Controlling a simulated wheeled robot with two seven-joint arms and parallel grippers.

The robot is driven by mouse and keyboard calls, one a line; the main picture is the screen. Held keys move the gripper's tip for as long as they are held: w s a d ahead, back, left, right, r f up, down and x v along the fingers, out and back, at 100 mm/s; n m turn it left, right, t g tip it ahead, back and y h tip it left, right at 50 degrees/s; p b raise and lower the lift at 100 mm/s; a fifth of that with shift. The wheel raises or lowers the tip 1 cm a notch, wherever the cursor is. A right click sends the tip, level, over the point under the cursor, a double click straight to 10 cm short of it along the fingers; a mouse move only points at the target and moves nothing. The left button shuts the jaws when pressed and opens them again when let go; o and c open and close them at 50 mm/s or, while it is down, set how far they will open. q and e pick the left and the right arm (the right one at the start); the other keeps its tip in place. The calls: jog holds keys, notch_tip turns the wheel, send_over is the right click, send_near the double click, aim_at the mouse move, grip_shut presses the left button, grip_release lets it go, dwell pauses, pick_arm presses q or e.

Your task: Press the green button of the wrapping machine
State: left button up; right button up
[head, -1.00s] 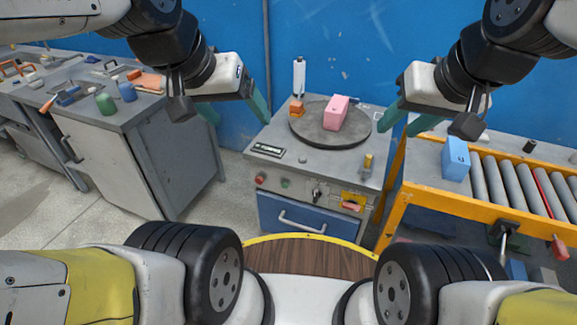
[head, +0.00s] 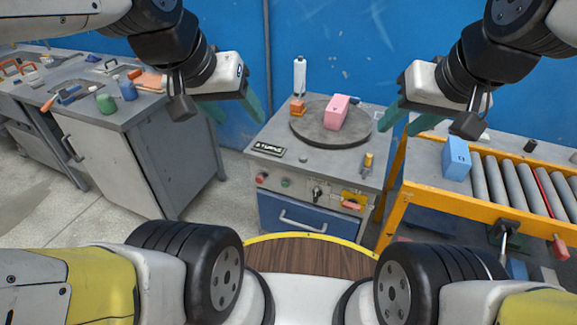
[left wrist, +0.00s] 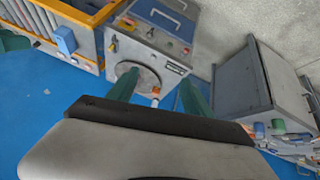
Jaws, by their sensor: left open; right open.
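The wrapping machine (head: 325,168) is a grey cabinet with a round dark turntable on top. A pink box (head: 337,112) stands on the turntable. The green button (head: 286,183) is on the front panel, between a red button (head: 262,178) and a dark knob (head: 317,193). My left gripper (head: 239,112) is open and empty, in the air left of the turntable. My right gripper (head: 402,122) is open and empty, in the air right of the turntable. The machine also shows in the left wrist view (left wrist: 125,50), beyond my left gripper's green fingers.
A grey workbench (head: 120,165) with small bottles and tools stands at the left. A yellow-framed roller conveyor (head: 440,200) with a blue box (head: 456,158) stands at the right. A blue wall is behind. Bare floor lies between bench and machine.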

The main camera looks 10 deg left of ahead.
pick_arm(q)
grip_shut()
dwell(1.4)
